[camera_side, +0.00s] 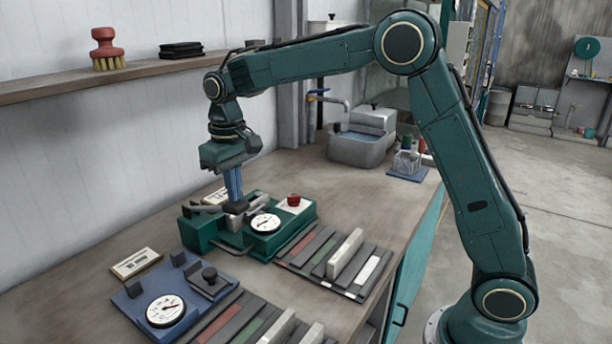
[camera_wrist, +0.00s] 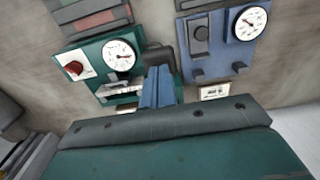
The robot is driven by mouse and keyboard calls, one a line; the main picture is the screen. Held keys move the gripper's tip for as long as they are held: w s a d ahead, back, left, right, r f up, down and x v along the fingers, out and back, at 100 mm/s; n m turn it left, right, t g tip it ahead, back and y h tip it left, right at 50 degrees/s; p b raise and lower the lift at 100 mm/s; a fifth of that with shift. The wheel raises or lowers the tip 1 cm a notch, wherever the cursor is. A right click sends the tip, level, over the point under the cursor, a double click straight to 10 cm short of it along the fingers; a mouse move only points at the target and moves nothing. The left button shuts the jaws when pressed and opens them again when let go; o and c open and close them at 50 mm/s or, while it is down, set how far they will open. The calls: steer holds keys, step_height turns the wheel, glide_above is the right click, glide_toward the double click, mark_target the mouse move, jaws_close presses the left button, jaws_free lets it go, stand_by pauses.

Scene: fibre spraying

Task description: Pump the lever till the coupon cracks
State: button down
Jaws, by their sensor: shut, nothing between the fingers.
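The green press (camera_side: 265,238) stands on the bench with a white dial gauge (camera_side: 265,223) and a red knob (camera_side: 293,199). It also shows in the wrist view (camera_wrist: 92,52). My gripper (camera_side: 235,198) points down with its blue fingers shut and empty. The fingertips are at the top of a dark block (camera_side: 236,207), which appears to be the lever's grip; I cannot tell if they touch it. In the wrist view my fingers (camera_wrist: 158,88) partly cover this dark part (camera_wrist: 160,58). Pale metal pieces (camera_wrist: 121,88) lie at the press; I cannot tell whether one is a cracked coupon.
A blue device with a gauge (camera_side: 165,310) stands at the front left. A grey basin (camera_side: 362,148) stands behind. A shelf (camera_side: 90,82) runs along the wall. Bare bench lies between press and basin.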

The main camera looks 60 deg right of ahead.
mark_target(237, 215)
steer(key=shift+f, duration=0.1)
steer(key=shift+f, duration=3.25)
steer(key=shift+r, duration=3.35)
steer(key=shift+f, duration=0.15)
steer(key=shift+r, duration=0.2)
